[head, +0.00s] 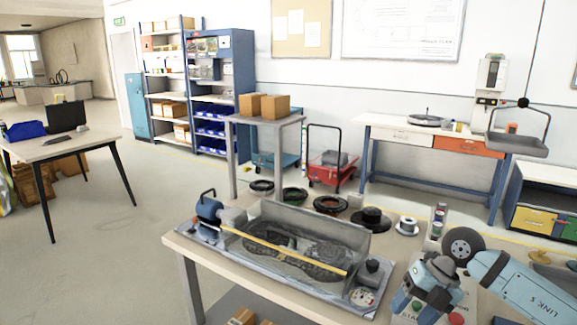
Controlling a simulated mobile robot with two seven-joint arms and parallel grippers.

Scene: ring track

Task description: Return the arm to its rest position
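My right arm comes in from the right edge, over the right end of the workbench (190,245). Its blue and grey end with the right gripper (428,300) hangs low at the bottom right, by a panel with a red button (456,318) and a green one. The fingertips are small and partly hidden, so I cannot tell whether they are open or what is between them. My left gripper is out of view. On the bench, a grey tray (315,218) holds a dark ring-shaped track (322,258), with a yellow bar (285,252) lying across it.
A blue device (208,206) stands at the tray's left end. A stand with cardboard boxes (262,106) is behind. The floor (110,255) at left is clear.

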